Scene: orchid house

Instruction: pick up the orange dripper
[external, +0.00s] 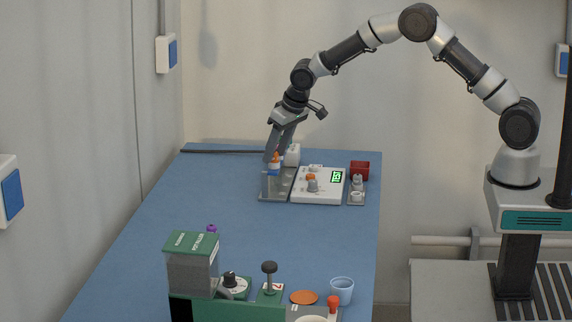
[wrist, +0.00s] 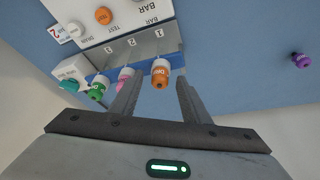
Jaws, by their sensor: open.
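The orange dripper (wrist: 160,74) is a small white bottle with an orange cap and an orange label. In the wrist view it stands in a grey rack (wrist: 131,49), in line with a pink dripper (wrist: 125,76) and a green dripper (wrist: 96,90). My gripper (wrist: 158,82) is open, with one finger on each side of the orange dripper and a visible gap to both. In the external view my gripper (external: 272,156) is at the far end of the blue table, and the orange cap (external: 276,155) shows beside its fingers. Contact cannot be seen.
A white device (external: 320,190) with a lit green display stands close right of the rack, with a red box (external: 360,169) beyond. A purple-capped item (wrist: 301,60) lies apart. The middle of the blue table (external: 200,205) is mostly clear; a green-lidded container (external: 192,265) stands in front.

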